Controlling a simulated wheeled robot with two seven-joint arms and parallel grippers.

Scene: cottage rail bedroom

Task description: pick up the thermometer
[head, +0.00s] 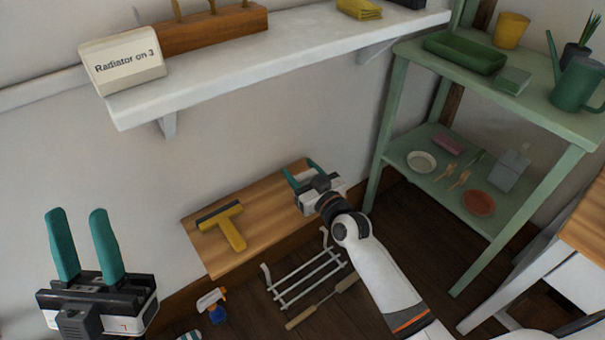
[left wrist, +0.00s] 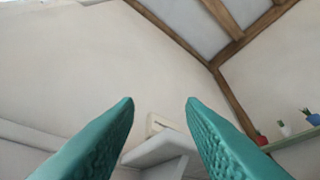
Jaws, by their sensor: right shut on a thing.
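I cannot make out a thermometer in either view. My right gripper (head: 301,168) is low over the right end of the wooden bench (head: 262,217), with its fingers pointing toward the wall. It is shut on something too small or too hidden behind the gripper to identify. My left gripper (head: 76,213) is raised at the left of the head view, fingers up and apart, open and empty. Its two teal fingers also show in the left wrist view (left wrist: 160,102), with nothing between them but wall and a distant shelf.
A yellow-handled squeegee (head: 230,230) lies on the bench left of my right gripper. A white wall shelf (head: 270,53) is above. A green shelf unit (head: 470,190) stands at the right. A wire rack (head: 305,278) and spray bottle (head: 212,304) are on the floor.

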